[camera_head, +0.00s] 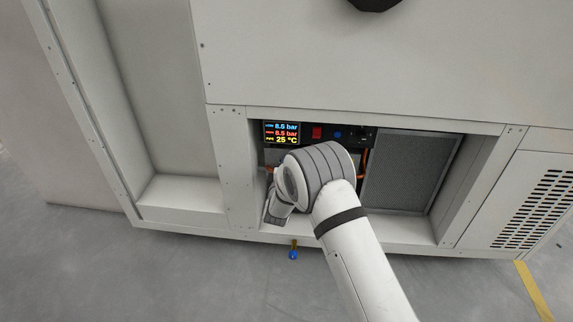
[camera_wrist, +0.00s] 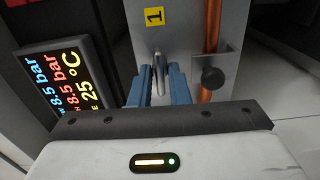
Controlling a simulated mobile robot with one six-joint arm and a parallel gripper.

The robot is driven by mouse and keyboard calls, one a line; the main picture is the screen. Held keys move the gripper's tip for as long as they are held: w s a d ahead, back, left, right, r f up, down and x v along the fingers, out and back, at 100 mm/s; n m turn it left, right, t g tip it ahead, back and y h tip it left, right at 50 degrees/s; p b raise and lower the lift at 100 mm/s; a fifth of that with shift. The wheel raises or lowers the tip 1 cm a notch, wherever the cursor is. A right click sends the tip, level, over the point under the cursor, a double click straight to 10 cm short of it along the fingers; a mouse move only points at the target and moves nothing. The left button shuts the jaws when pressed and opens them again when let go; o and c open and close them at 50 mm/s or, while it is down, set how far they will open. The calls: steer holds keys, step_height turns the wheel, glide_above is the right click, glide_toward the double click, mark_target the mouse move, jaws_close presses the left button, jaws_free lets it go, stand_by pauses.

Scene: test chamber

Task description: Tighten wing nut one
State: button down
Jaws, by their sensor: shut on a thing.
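In the wrist view, wing nut one (camera_wrist: 158,72) is a small metal wing standing between the blue fingers of my gripper (camera_wrist: 158,86). The fingers are shut on it. It sits on a grey plate (camera_wrist: 188,25), just beside a yellow label marked "1" (camera_wrist: 154,17). In the head view my arm reaches into the recess of the pale cabinet. The arm's wrist hides the wing nut and the fingertips there.
A display (camera_head: 282,133) reads 8.5 bar, 8.5 bar and 25 °C. In the wrist view, a copper pipe (camera_wrist: 211,28) and a dark knob (camera_wrist: 213,78) are close to the fingers. A mesh panel (camera_head: 408,172) fills the recess's right side. A blue-handled valve (camera_head: 293,254) hangs below.

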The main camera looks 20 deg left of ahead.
steer(key=shift+w+d, duration=0.15)
steer(key=shift+d, duration=0.05)
stand_by(0.4)
steer(key=c, duration=1.4)
jaws_free()
steer(key=shift+a, duration=0.1)
steer(key=shift+o, duration=0.2)
steer(key=p+v, duration=0.2)
steer(key=v, duration=0.6)
steer(key=shift+a, duration=0.1)
